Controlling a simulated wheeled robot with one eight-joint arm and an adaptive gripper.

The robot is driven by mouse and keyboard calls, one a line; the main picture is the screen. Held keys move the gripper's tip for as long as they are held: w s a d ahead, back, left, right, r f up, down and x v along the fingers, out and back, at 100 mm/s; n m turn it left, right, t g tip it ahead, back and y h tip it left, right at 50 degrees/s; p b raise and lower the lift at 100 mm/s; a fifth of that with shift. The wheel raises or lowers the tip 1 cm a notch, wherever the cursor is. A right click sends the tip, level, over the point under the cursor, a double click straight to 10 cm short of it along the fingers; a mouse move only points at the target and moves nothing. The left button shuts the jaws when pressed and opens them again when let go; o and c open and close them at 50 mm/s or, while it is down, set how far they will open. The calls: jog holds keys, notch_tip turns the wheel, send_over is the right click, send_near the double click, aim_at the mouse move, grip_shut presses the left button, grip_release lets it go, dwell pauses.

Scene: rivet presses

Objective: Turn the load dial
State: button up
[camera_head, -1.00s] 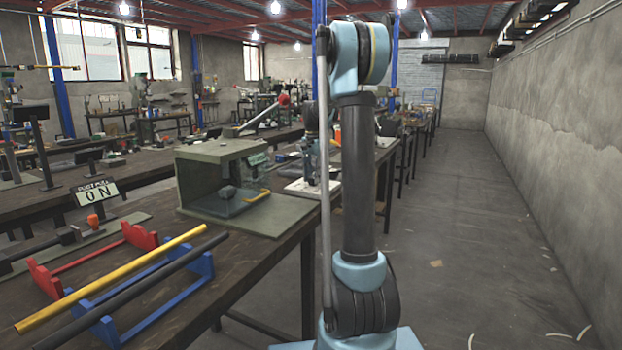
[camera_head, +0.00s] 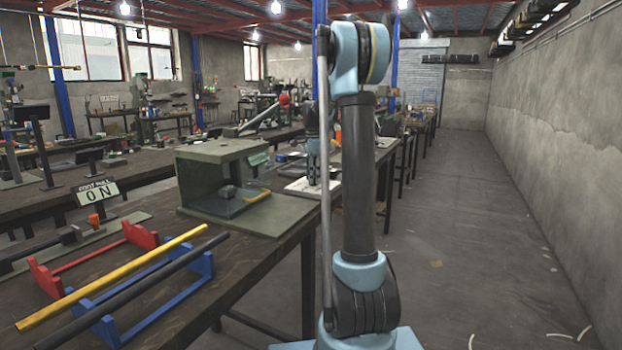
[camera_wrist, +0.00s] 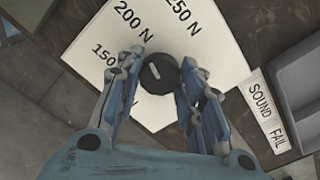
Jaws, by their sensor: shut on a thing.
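The load dial (camera_wrist: 158,73) is a round black knob with a pale pointer mark, seen in the wrist view. It sits on a white plate (camera_wrist: 222,65) printed 150, 200 N and 250 N; the first label is partly covered by a finger. The pale mark tilts up and to the left, roughly toward the 200 N label. My gripper (camera_wrist: 160,68) has one finger on each side of the dial and is shut on it. In the head view a white plate (camera_head: 298,187) shows on the bench, partly behind my arm.
A SOUND / FAIL label (camera_wrist: 266,112) and a grey tray (camera_wrist: 297,85) lie right of the plate in the wrist view. In the head view a green open-fronted box (camera_head: 222,152) stands left of the plate. A rack (camera_head: 205,267) holds yellow and black rods.

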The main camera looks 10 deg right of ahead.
jog(key=shift+w+r, duration=0.1)
jog(key=shift+w, duration=0.15)
dwell(0.3)
jog(key=o, duration=1)
jog(key=shift+c, duration=0.2)
jog(key=shift+o, duration=0.6)
jog(key=shift+s, duration=0.1)
notch_tip(320, 180, up, 12)
